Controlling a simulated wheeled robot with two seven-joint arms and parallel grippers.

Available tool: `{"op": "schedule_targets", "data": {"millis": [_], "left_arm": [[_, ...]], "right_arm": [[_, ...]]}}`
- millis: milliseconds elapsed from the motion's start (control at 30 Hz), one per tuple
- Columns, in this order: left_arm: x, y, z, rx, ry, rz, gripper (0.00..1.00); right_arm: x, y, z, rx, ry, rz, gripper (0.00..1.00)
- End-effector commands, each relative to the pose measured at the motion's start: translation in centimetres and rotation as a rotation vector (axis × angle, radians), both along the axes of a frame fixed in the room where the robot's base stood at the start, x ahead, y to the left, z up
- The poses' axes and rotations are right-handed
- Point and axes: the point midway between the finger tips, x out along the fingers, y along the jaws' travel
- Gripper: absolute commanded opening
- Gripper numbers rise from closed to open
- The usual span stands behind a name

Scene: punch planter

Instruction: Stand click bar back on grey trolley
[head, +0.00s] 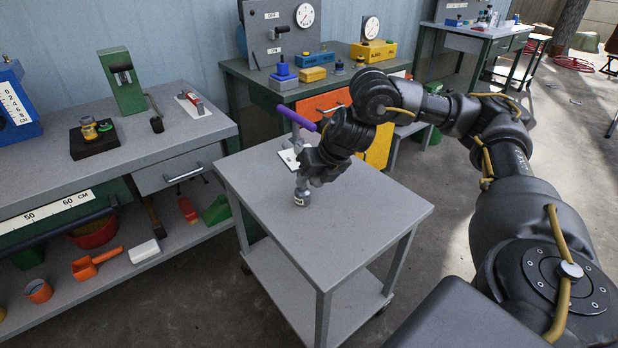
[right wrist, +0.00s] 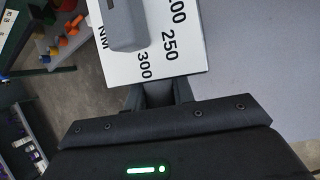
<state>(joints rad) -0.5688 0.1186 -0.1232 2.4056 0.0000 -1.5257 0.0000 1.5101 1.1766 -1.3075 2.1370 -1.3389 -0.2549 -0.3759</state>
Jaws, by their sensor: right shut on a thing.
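The click bar has a purple handle (head: 297,118) slanting across its top, a grey upright shaft and a round grey foot (head: 302,198). My right gripper (head: 308,172) is shut on it partway up. The foot is at the top of the grey trolley (head: 355,215); I cannot tell whether it touches. A white card with numbers and "NM" (right wrist: 120,62) is just beyond the fingers (right wrist: 163,92) in the right wrist view, with a grey block over part of it. The white card shows partly behind the gripper in the head view (head: 289,159). My left gripper is not in view.
A grey bench (head: 150,150) at the left holds a green press (head: 122,85) and a black block with a brass part. A green-legged bench with gauges and yellow boxes (head: 373,51) stands behind the trolley. The trolley's right and front top is clear.

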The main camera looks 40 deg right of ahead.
Motion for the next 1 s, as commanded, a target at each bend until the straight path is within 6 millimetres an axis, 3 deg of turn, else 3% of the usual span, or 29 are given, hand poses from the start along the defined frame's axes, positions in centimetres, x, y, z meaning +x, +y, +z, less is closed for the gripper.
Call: {"op": "schedule_targets", "data": {"millis": [167,200,400,667,833,867,1000], "left_arm": [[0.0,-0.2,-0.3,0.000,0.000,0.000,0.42],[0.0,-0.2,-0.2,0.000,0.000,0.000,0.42],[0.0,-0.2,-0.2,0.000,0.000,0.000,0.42],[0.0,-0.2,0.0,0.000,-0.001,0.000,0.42],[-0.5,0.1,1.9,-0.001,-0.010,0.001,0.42],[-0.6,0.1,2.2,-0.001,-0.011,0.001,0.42],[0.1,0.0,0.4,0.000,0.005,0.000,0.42]], "right_arm": [[0.1,0.0,-0.3,0.001,-0.003,0.000,0.00],[0.1,0.0,-0.2,0.001,-0.004,0.000,0.27],[0.1,0.0,-0.2,0.001,-0.003,0.000,0.50],[0.0,0.0,-0.4,0.000,0.002,0.000,0.50],[0.0,0.0,-0.4,0.000,0.001,0.000,0.50],[-0.1,0.0,-0.1,0.001,0.000,0.000,0.50],[-1.8,-0.5,3.3,0.000,-0.004,0.002,0.50]]}}
